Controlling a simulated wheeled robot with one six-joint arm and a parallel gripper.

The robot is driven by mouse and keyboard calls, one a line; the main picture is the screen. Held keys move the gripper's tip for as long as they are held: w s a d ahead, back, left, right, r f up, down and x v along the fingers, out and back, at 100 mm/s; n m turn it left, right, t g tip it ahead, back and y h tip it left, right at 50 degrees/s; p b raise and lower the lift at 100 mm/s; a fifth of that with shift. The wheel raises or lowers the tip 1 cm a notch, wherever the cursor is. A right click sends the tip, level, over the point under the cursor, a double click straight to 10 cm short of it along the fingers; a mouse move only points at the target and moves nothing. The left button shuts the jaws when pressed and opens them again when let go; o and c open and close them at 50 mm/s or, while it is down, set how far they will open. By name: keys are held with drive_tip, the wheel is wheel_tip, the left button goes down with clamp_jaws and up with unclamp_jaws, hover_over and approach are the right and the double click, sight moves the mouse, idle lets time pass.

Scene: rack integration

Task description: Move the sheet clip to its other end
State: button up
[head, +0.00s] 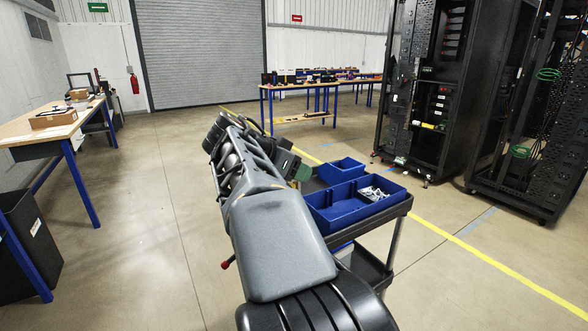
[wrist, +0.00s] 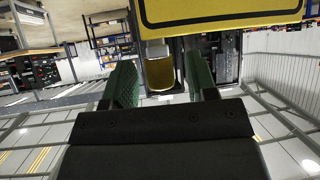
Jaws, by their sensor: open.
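My gripper (wrist: 158,84) is open in the wrist view, its two green finger pads standing apart. Between and beyond them is a small yellow piece (wrist: 160,72) with a pale part above it. It may be the sheet clip, but I cannot tell for sure, nor whether the pads touch it. A yellow panel with a black border (wrist: 222,10) fills the top of the wrist view. In the head view my arm reaches away from me, and a green finger (head: 303,173) shows beside the cart. The rest of the gripper is hidden there, and no sheet clip can be made out.
A dark cart (head: 408,205) holds blue bins (head: 318,217), one with small pale parts, right of my arm. Black racks (head: 450,80) stand at right. A workbench (head: 30,125) is at left, and a table (head: 300,86) at the back.

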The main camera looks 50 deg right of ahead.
drive_tip(key=p+v, duration=0.1)
drive_tip(key=v, duration=1.2)
drive_tip(key=shift+a+r+p, duration=0.25)
drive_tip(key=shift+r+p, duration=0.05)
drive_tip(key=w+a+f+n+t+y+p, duration=0.2)
drive_tip(key=w+a+f+n+y, duration=0.1)
drive_tip(key=f+n, duration=0.35)
drive_tip(key=w+a+f+n+t+y+p, duration=0.2)
drive_tip(key=w+a+f+n+t, duration=0.15)
drive_tip(key=f+n, duration=0.35)
drive_tip(key=s+a+f+n+y+p, duration=0.2)
drive_tip(key=s+a+n+y+p, duration=0.4)
drive_tip(key=a+p, duration=0.4)
drive_tip(key=s+a+n, duration=0.1)
drive_tip(key=s+a, duration=0.1)
drive_tip(key=shift+a+t, duration=0.35)
drive_tip(key=shift+a, duration=0.05)
